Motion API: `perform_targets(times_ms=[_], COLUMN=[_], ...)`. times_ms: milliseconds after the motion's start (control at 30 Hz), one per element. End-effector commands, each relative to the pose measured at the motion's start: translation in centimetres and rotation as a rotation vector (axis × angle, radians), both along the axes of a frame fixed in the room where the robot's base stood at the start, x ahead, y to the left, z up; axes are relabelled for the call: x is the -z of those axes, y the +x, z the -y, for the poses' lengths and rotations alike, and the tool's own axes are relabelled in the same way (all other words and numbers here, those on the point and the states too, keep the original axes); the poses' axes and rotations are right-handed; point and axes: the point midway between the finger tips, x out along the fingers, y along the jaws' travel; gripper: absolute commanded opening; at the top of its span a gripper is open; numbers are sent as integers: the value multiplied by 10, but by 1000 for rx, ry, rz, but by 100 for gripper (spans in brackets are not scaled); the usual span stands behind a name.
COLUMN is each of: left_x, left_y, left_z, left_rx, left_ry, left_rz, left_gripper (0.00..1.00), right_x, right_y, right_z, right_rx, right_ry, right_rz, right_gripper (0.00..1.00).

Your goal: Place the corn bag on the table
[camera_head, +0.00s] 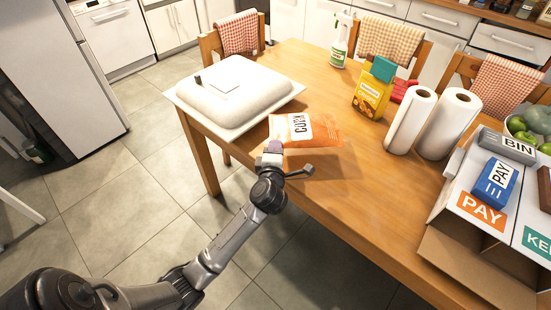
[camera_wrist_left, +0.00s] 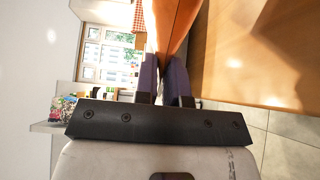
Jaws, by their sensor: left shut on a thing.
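The corn bag (camera_head: 312,128) is an orange packet with a white label reading CORN. My left gripper (camera_head: 272,150) is shut on its near left end. The bag appears held just above the table (camera_head: 345,185), with a shadow on the wood below it. In the left wrist view, the purple-padded fingers of the left gripper (camera_wrist_left: 164,80) close on the orange bag (camera_wrist_left: 173,25), and the table top (camera_wrist_left: 260,50) fills the right side. The right gripper is not in view.
Behind the bag stand a yellow box (camera_head: 371,95) and a spray bottle (camera_head: 340,45). Paper rolls (camera_head: 410,120) and a box with PAY and BIN labels (camera_head: 480,212) are on the right. The front middle is clear.

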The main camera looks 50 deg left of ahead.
Motion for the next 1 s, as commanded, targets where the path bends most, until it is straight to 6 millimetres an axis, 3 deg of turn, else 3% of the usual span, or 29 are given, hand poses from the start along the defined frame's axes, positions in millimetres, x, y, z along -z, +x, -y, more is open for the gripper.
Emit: perform_targets(times_ms=[333,1000], left_x=[39,49], left_y=[0,0], left_z=[0,0], left_rx=[-1,0], left_ry=[0,0], left_rz=[0,0], left_gripper=[0,0], right_x=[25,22], right_y=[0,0], right_z=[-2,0], right_rx=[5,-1], right_ry=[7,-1], right_rz=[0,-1], right_gripper=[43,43])
